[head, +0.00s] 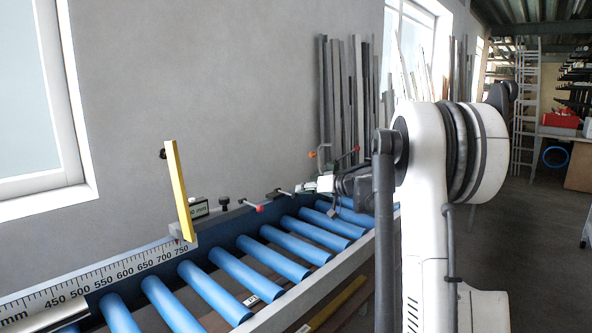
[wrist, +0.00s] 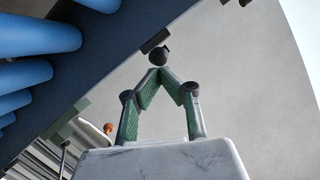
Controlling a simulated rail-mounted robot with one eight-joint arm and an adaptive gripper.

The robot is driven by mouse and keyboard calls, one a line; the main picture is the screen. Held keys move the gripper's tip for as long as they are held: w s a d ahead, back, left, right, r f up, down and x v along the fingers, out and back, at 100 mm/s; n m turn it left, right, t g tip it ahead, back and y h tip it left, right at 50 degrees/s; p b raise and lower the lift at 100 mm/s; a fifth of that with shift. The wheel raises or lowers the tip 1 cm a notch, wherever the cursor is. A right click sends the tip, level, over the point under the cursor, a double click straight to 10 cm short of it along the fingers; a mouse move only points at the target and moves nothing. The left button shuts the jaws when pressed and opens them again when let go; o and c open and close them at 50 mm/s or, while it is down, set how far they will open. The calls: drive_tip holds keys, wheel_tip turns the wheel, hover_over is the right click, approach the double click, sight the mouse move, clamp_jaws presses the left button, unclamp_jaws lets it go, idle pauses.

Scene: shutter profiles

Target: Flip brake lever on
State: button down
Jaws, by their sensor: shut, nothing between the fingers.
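My gripper (wrist: 162,76) is shut in the wrist view, its green-padded fingers meeting at the tips with nothing between them. A dark round knob (wrist: 160,56) shows right at the fingertips; I cannot tell whether they touch it. In the head view, red-tipped levers (head: 257,208) sit along the back edge of the roller conveyor, and an orange-tipped handle (head: 312,154) stands farther along. An orange knob (wrist: 108,128) also shows low left in the wrist view. I cannot tell which is the brake lever. My arm partly hides the far conveyor end.
The blue roller conveyor (head: 212,288) runs along the grey wall, with a ruler scale (head: 125,270) at near left. A yellow upright bar (head: 179,190) stands at its back edge. Long profiles (head: 345,90) lean against the wall beyond. Open floor (head: 535,235) lies to the right.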

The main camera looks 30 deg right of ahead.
drive_tip(key=shift+s+f, duration=0.2)
drive_tip(key=shift+f, duration=0.25)
idle(0.3)
drive_tip(key=shift+r, duration=0.1)
drive_tip(key=w+d+r+v, duration=0.1)
drive_tip(key=v, duration=1)
drive_tip(key=shift+s+d+p, duration=0.35)
drive_tip(key=shift+p, duration=0.05)
drive_tip(key=shift+r, duration=0.1)
